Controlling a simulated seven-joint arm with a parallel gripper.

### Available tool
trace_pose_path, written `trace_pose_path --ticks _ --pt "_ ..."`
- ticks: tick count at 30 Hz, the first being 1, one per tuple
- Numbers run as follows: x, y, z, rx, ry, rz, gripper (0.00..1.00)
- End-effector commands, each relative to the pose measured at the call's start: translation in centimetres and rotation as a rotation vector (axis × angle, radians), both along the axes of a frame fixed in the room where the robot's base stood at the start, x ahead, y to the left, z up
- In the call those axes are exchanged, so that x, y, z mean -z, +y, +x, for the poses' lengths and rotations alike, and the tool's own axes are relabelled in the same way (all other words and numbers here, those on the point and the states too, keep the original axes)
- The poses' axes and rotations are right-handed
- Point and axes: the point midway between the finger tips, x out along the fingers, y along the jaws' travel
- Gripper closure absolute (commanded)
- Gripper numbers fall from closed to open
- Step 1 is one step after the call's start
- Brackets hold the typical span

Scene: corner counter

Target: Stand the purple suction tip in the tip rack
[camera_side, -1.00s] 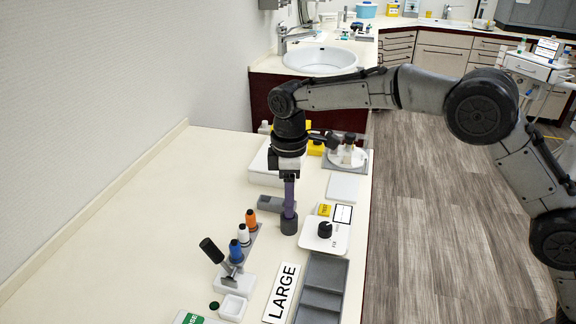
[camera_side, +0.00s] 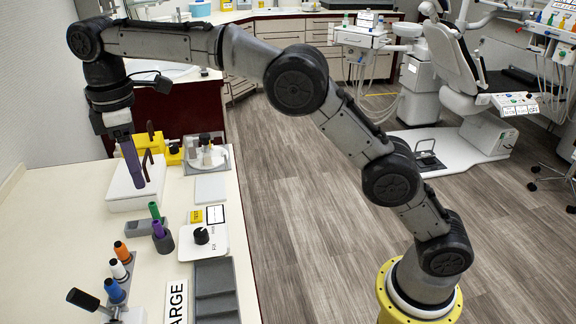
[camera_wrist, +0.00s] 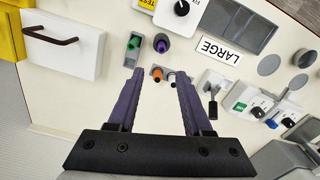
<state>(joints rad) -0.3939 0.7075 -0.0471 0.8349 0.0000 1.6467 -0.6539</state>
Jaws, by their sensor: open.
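The purple suction tip (camera_side: 158,229) stands in a dark grey pot (camera_side: 163,244). In the wrist view the purple tip (camera_wrist: 161,43) is beyond my fingertips. Beside it a green tip (camera_side: 154,210) stands in a low grey block (camera_side: 138,228). A second grey rack (camera_side: 127,275) holds orange, white and blue tips in a row. I cannot tell for certain which holder is the tip rack. My gripper (camera_side: 136,180), with dark purple fingers, is open and empty, raised behind and left of the pot. The wrist view shows its fingertips (camera_wrist: 160,75) wide apart.
A white box (camera_side: 118,197) with a dark handle (camera_wrist: 52,37) is near my gripper, with yellow containers (camera_side: 150,142) behind. A white dial unit (camera_side: 203,244), a grey tray (camera_side: 215,292) and a LARGE label (camera_side: 176,303) lie right of the pot.

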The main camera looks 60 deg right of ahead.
Motion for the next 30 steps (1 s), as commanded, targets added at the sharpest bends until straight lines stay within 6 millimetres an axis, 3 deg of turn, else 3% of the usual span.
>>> trace_pose_path --ticks 4,8,16,23,30 --pt "-1.3 -1.3 -0.7 0.039 -0.020 0.008 0.50" --pt "-3.8 -4.2 -2.9 0.138 -0.063 0.027 0.50" --pt "-7.3 -11.4 -10.8 0.408 -0.179 0.084 0.50" --pt "-6.6 -16.2 -19.3 0.634 -0.274 0.139 0.50" --pt "-2.5 -19.4 -28.0 0.860 -0.374 0.203 0.50"
